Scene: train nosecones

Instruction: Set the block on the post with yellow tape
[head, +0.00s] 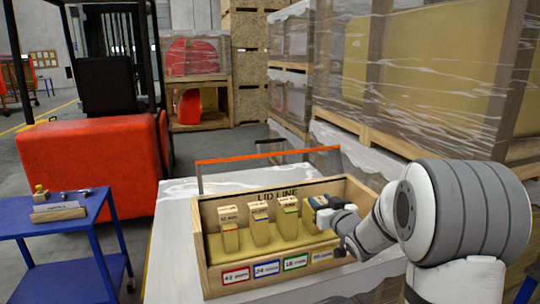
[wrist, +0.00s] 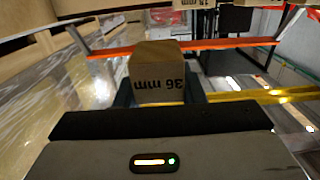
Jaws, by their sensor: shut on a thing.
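My gripper (head: 330,210) is shut on a tan block (wrist: 157,78) marked "36 mm", which appears upside down in the wrist view. In the head view the held block (head: 317,200) is at the right end of a wooden box (head: 200,240) lettered "LID LINE", above the rightmost post (head: 309,222). Whether it touches that post cannot be told. The other posts, left (head: 231,240), second (head: 261,232) and third (head: 288,226), have labelled tops. Green shows near the top of the third post. Yellow tape is not clearly visible on any post.
Coloured-border cards (head: 235,275) line the box front; the rightmost (head: 323,255) looks yellowish. A blue cart (head: 60,225) and red forklift (head: 90,160) are left. Wrapped crates (head: 430,80) stand behind right.

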